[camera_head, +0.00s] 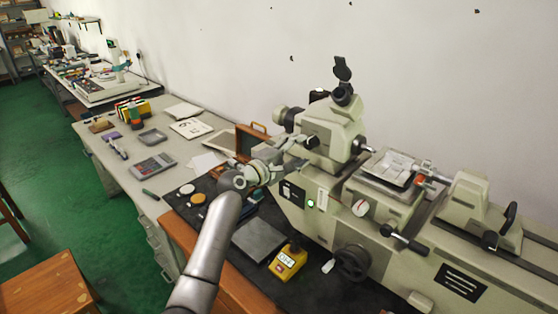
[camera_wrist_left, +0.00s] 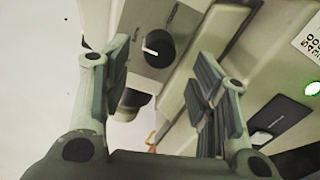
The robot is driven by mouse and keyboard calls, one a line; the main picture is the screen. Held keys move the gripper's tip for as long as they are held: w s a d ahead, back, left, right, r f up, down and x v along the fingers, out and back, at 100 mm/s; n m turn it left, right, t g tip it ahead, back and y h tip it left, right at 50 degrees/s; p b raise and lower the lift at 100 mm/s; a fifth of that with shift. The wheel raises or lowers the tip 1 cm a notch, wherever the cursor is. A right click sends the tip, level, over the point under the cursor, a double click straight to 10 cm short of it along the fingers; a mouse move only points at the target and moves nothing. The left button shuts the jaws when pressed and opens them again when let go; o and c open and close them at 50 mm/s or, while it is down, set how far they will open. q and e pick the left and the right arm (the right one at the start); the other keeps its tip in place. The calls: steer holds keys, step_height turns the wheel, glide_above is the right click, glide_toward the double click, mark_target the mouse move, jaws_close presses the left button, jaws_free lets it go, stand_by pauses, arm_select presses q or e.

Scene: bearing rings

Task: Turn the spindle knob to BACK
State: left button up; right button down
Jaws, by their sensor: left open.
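The spindle knob (camera_wrist_left: 160,47) is a round black dial with a white pointer mark, on a grey panel of the pale machine, in the left wrist view. The pointer is toward the left of that picture. Small marks beside the knob are too blurred to read. My left gripper (camera_wrist_left: 158,72) is open, with one finger either side of the knob in the picture and nothing between them. I cannot tell how far it is from the knob. In the head view my left gripper (camera_head: 294,157) is at the machine's headstock (camera_head: 330,125), and I cannot make out the knob there. My right gripper is not in view.
A green lamp (camera_head: 311,203) glows on the machine front, also in the wrist view (camera_wrist_left: 312,88). A black handwheel (camera_head: 352,262) and a yellow device (camera_head: 288,262) are below. The bench (camera_head: 130,187) at left holds a calculator (camera_head: 153,164) and papers.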

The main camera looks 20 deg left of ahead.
arm_select(q)
steer(key=v, duration=0.8)
steer(key=shift+s, duration=0.1)
